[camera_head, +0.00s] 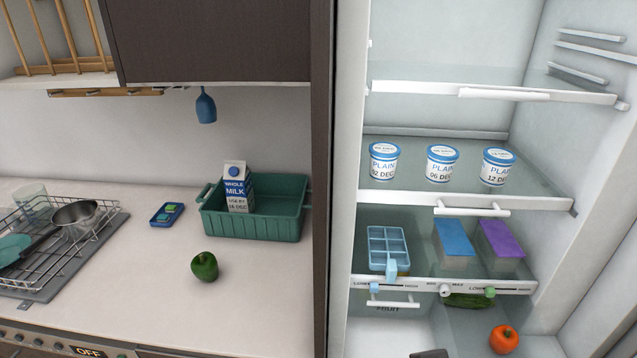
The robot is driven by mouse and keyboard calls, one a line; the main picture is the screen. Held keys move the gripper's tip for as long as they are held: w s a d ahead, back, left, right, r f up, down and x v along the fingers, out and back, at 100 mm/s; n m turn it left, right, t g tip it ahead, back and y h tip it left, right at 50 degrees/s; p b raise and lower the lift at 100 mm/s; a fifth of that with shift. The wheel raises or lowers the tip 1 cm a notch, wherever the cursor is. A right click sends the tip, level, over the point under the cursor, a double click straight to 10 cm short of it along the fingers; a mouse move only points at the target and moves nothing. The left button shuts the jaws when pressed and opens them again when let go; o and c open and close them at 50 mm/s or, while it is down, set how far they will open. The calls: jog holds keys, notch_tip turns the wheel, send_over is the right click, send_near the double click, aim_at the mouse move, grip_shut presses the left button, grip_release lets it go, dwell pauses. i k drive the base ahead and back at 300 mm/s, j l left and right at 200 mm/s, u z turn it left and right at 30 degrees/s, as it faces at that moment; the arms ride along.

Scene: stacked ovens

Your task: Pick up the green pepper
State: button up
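The green pepper (204,267) stands on the pale countertop (150,285), in front of the teal crate (270,228) and apart from it. Nothing touches the pepper or covers it. My gripper cannot be made out in the head view. A small dark shape (430,354) shows at the bottom edge, and I cannot tell what it is.
A milk carton (237,190) stands in the crate. A blue tray (167,214) lies behind the pepper. A dish rack (75,240) with a pan is at left. The open fridge (450,203) holds tubs, boxes and an orange pepper (504,339). Counter around the pepper is clear.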

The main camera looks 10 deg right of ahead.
aim_at(204, 265)
jog(key=i+j+u, duration=0.15)
jog(key=j+u, duration=0.15)
jog(key=j, duration=0.15)
jog(key=i+j+u, duration=0.15)
jog(key=j+u, duration=0.2)
jog(key=i+j+u, duration=0.65)
jog(key=k+j, duration=0.1)
